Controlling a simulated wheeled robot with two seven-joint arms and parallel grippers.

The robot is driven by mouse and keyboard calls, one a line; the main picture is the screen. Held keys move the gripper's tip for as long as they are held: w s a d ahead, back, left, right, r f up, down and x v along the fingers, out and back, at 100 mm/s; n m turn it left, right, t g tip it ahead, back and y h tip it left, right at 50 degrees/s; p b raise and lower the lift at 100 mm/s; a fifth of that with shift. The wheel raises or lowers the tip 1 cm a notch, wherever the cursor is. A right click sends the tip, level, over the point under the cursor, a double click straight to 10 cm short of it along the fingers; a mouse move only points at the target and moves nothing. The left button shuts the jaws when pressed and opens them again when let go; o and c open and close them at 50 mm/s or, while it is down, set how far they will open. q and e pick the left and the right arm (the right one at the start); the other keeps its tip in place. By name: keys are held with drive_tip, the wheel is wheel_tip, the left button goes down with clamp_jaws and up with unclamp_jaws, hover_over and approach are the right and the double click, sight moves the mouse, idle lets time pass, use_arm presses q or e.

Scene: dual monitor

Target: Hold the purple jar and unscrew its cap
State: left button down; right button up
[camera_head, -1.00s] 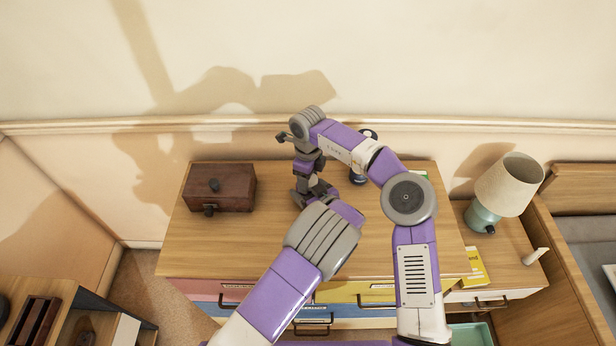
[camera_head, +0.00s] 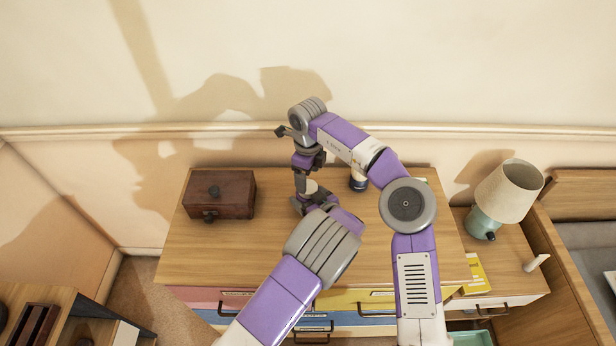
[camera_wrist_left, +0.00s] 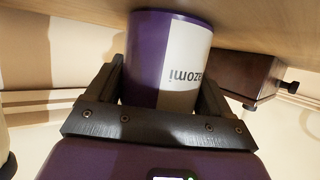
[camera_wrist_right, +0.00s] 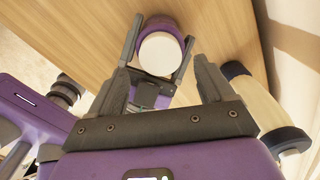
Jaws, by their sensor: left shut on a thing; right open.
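The purple jar (camera_wrist_left: 168,62) with a white printed label is between the fingers of my left gripper (camera_wrist_left: 162,72), which is shut on it. In the head view the jar is mostly hidden by my arms, near the middle of the dresser. The right wrist view shows its round white cap (camera_wrist_right: 161,54) on top, with the left gripper's fingers on both sides of the jar. My right gripper (camera_head: 303,172) is open and points down above the cap. Its fingers appear apart from the cap, with nothing between them.
A cream bottle with a dark lid (camera_wrist_right: 258,105) stands behind, near the right gripper; it also shows in the head view (camera_head: 358,180). A dark wooden box (camera_head: 222,192) is at the dresser's left. A lamp (camera_head: 503,195) stands at the right. The dresser top (camera_head: 230,245) is clear at front left.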

sight(308, 187)
drive_tip(key=m, duration=0.2)
drive_tip(key=r+m, duration=0.1)
drive_tip(key=m, duration=0.1)
drive_tip(key=r+m, duration=0.1)
drive_tip(key=m, duration=0.5)
drive_tip(key=r+m, duration=0.1)
drive_tip(key=m, duration=0.1)
drive_tip(key=shift+r+m, duration=0.15)
drive_tip(key=shift+m, duration=0.25)
drive_tip(key=shift+f, duration=3.95)
drive_tip(key=c, duration=1.1)
drive_tip(key=n, duration=1.3)
